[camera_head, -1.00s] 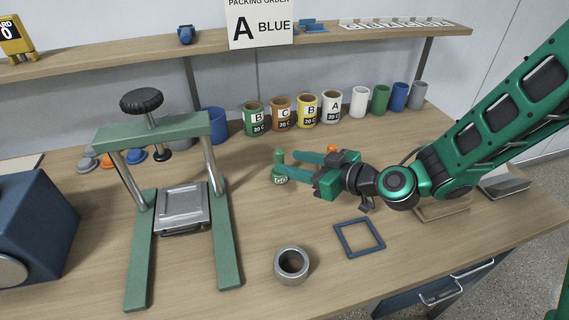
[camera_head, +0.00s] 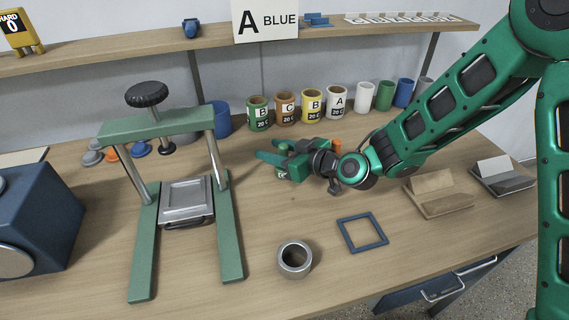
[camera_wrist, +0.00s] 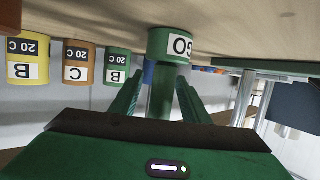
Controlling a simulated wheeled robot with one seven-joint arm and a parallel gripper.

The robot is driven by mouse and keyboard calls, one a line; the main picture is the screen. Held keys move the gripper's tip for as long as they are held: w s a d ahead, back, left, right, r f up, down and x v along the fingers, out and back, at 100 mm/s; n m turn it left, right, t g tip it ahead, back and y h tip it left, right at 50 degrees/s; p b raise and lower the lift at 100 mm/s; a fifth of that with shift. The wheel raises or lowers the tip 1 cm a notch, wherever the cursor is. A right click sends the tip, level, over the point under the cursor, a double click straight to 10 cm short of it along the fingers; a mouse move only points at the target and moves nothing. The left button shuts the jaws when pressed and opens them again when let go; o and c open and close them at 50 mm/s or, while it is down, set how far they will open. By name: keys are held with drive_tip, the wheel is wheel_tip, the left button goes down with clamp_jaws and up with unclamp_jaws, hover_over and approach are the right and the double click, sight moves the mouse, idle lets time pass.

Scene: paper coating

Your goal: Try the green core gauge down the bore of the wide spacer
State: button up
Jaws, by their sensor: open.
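The green core gauge stands upright on the table, partly hidden by my gripper in the head view, where its labelled base (camera_head: 281,174) shows below a finger. In the wrist view, which is upside down, the gauge (camera_wrist: 172,46) has a wide base marked 50 and a thinner stem between my fingers. My gripper (camera_head: 269,150) is open, reaching left low over the table, with its fingers on either side of the stem. The wide spacer, a grey metal ring (camera_head: 295,259), stands bore-up at the front of the table, apart from the gripper.
A green press (camera_head: 228,225) stands at the left. A blue square frame (camera_head: 362,232) lies right of the spacer. Labelled cups (camera_head: 285,107) and plain cups (camera_head: 365,97) line the back. A wooden holder (camera_head: 438,195) is at the right. Table between gauge and spacer is clear.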

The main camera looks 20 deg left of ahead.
clamp_jaws()
